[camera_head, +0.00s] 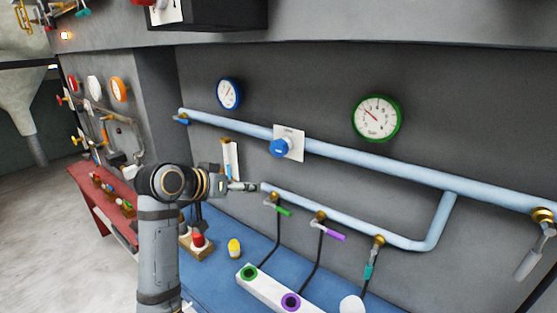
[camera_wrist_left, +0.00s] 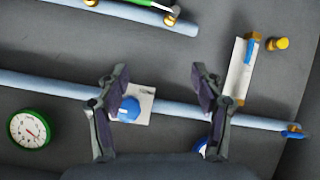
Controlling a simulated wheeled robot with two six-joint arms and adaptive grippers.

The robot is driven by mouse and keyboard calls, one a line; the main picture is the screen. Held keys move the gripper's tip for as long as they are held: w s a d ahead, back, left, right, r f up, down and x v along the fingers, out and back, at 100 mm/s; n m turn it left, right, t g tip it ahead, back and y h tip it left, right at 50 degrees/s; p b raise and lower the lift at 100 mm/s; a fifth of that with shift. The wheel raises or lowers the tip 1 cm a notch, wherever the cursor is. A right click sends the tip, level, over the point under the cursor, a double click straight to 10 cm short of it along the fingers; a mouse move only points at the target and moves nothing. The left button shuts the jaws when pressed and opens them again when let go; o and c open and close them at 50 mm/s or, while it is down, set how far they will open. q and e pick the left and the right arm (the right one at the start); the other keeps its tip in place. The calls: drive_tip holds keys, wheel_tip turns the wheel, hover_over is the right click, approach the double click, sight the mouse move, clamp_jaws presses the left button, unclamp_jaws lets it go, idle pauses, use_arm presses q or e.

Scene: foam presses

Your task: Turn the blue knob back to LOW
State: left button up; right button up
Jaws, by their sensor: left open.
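The blue knob (camera_head: 279,148) sits on a white plate (camera_head: 291,137) on the upper pale-blue pipe against the grey wall. The plate's markings are too small to read, so I cannot tell the knob's setting. In the left wrist view, the knob (camera_wrist_left: 128,109) shows beside the left-hand finger, which overlaps it in the picture. My left gripper (camera_head: 250,187) is below and left of the knob in the head view. In the left wrist view my left gripper (camera_wrist_left: 160,72) is open and empty, its fingers wide apart. My right gripper is not in view.
A blue-rimmed gauge (camera_head: 229,93) and a green-rimmed gauge (camera_head: 377,118) hang above the pipe. A lower pipe (camera_head: 340,225) carries several valves with coloured handles. A blue bench (camera_head: 215,283) lies below, with a yellow piece (camera_head: 234,248).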

use_arm(q)
drive_tip(key=m+h, duration=0.2)
approach(275, 147)
drive_tip(key=p+x, duration=0.4)
drive_tip(key=x, duration=0.7)
drive_tip(key=shift+w+d, duration=0.1)
drive_tip(key=shift+d, duration=0.05)
drive_tip(key=shift+w+f, duration=0.2)
drive_tip(key=shift+f, duration=0.05)
drive_tip(key=shift+d, duration=0.1)
drive_tip(key=c, duration=1.2)
drive_tip(key=shift+o, duration=0.2)
